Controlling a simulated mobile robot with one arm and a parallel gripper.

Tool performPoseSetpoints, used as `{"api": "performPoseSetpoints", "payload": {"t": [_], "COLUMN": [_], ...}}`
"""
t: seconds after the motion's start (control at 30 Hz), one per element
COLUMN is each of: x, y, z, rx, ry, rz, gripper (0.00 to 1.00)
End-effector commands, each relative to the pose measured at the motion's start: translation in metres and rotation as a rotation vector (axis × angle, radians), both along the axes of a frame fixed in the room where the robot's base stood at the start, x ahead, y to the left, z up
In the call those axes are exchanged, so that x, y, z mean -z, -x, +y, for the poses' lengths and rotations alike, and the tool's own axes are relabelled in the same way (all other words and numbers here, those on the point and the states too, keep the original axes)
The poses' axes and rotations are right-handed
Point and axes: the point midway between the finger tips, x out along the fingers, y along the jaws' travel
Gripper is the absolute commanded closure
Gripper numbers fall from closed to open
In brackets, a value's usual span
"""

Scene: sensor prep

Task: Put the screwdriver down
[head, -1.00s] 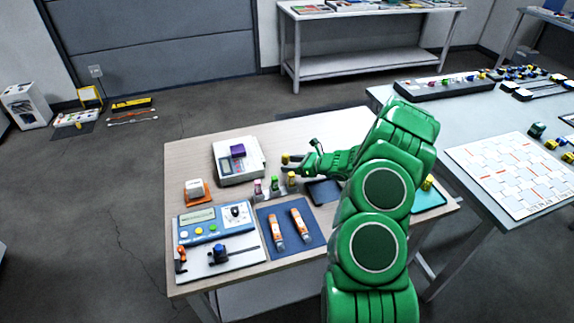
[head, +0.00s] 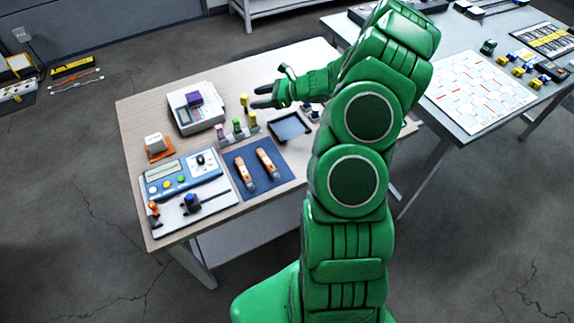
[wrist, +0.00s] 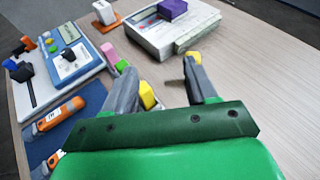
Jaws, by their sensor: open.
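My gripper (head: 262,97) is open above the table, just behind the small rack. A small yellow piece (head: 244,100) shows at its fingertips. The rack (head: 240,136) holds pink, green and yellow pieces. Two orange-and-white handled tools (head: 267,163) lie on a blue mat (head: 262,188), apart from my gripper.
The wooden table also holds a beige device (head: 190,118) with a purple block, a blue panel (head: 180,182), an orange stand (head: 160,154) and a dark tray (head: 290,127). Bare wood lies behind my gripper. A grey table with a white grid board (head: 470,90) stands at the right.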

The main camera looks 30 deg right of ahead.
Motion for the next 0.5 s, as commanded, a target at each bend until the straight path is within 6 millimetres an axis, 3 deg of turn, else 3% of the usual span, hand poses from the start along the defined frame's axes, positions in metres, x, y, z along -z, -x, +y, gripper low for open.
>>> {"api": "performPoseSetpoints", "payload": {"t": [0.03,0.2,0.5], "x": [-0.015,-0.055,-0.114], "y": [0.003,0.021,0.072], "z": [0.015,0.065,0.138], "rx": [-0.047,-0.211,-0.498], "ry": [0.019,0.086,0.223], "rz": [-0.023,-0.091,-0.210], "gripper": [0.43,0.43,0.43]}}
